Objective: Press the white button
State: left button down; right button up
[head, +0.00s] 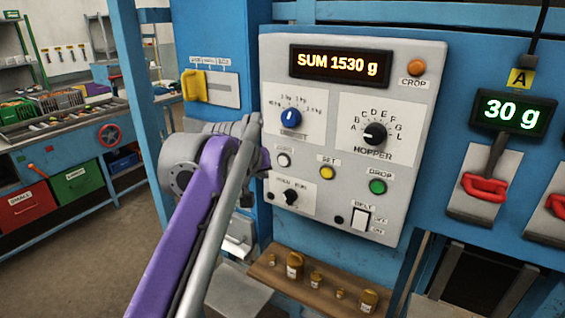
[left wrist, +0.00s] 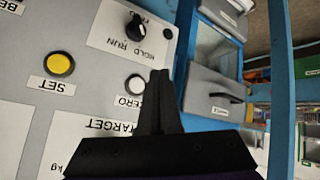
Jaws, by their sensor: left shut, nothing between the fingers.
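The white button (head: 284,160) is small and round, on the left part of the grey control panel (head: 405,75). In the left wrist view the white button (left wrist: 135,84) has a label reading ZERO beside it. My left gripper (head: 267,160) is just left of the button in the head view, partly hidden by my own arm. In the left wrist view its closed fingers (left wrist: 160,78) point toward the panel, close beside the button. I cannot tell whether they touch the panel. Nothing shows between them. My right gripper is not in view.
The display (head: 340,65) reads SUM 1530 g. A wooden shelf (head: 268,277) with several brass weights juts out below.

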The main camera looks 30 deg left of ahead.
aim_at(283, 161)
pick_arm(q)
jog(key=shift+w+d+p, duration=0.2)
jog(key=shift+w+p, duration=0.15)
jog(key=shift+w, duration=2.45)
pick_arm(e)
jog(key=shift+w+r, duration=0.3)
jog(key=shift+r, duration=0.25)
pick_arm(q)
jog(key=shift+w, duration=0.1)
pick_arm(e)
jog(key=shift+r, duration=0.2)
pick_arm(q)
jog(key=shift+w, duration=0.4)
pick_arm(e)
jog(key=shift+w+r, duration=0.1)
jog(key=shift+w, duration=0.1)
pick_arm(q)
jog(key=shift+s, duration=0.1)
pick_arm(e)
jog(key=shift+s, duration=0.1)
